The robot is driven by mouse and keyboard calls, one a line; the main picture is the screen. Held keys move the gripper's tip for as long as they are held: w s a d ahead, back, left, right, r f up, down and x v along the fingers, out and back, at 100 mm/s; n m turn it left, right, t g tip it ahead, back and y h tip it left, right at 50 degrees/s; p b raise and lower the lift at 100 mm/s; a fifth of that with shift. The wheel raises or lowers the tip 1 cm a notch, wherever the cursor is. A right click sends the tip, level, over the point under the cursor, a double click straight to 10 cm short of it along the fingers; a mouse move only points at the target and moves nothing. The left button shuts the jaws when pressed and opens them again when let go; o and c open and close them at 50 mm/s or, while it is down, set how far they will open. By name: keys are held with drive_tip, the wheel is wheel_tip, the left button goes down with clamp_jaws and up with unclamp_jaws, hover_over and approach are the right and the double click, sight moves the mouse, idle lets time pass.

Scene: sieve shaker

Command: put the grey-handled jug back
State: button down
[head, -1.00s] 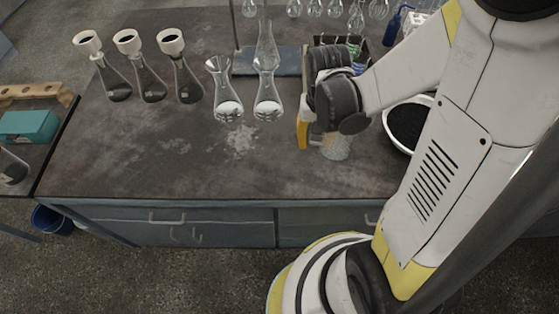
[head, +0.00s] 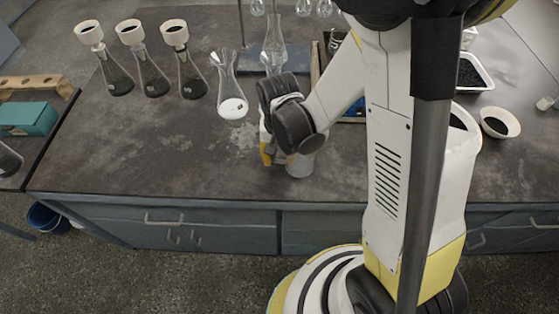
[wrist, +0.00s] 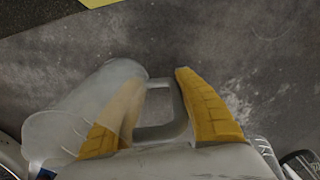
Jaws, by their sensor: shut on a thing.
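The grey-handled jug is a clear, cloudy vessel. In the wrist view its body (wrist: 98,92) lies to the left of my fingers and its grey loop handle (wrist: 168,128) is between them. My gripper (wrist: 158,108) has two yellow fingers, shut on that handle. In the head view, my gripper (head: 272,156) is over the front middle of the bench, and the jug (head: 301,165) shows just below my wrist, partly hidden by it. I cannot tell whether the jug's base touches the bench top.
A flask with white powder (head: 232,92) stands just behind and left of my gripper. Several flasks with white funnels (head: 183,72) stand further left. A stand base (head: 236,58) is behind. A bowl of dark grains (head: 499,122) is at right. The bench's front left (head: 130,160) is clear.

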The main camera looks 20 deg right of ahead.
drive_tip(key=shift+r, duration=0.1)
drive_tip(key=shift+f, duration=0.25)
drive_tip(key=c, duration=0.9)
unclamp_jaws()
drive_tip(key=shift+r, duration=0.1)
wheel_tip(320, 180, up, 12)
drive_tip(key=p, duration=0.5)
drive_tip(key=shift+r, duration=0.2)
drive_tip(key=s+d+r+n+t, duration=0.1)
drive_tip(key=s+d+r+t, duration=0.1)
drive_tip(key=r, duration=0.3)
drive_tip(key=s+d+r+n+t, duration=0.1)
drive_tip(key=s+r+t, duration=0.1)
drive_tip(key=r, duration=0.3)
drive_tip(key=s+d+r+n+t, duration=0.1)
drive_tip(key=s+d+r+t, duration=0.1)
drive_tip(key=r, duration=0.3)
drive_tip(key=shift+s+d+n+t, duration=0.3)
drive_tip(key=shift+s+t, duration=0.3)
drive_tip(key=shift+s, duration=0.05)
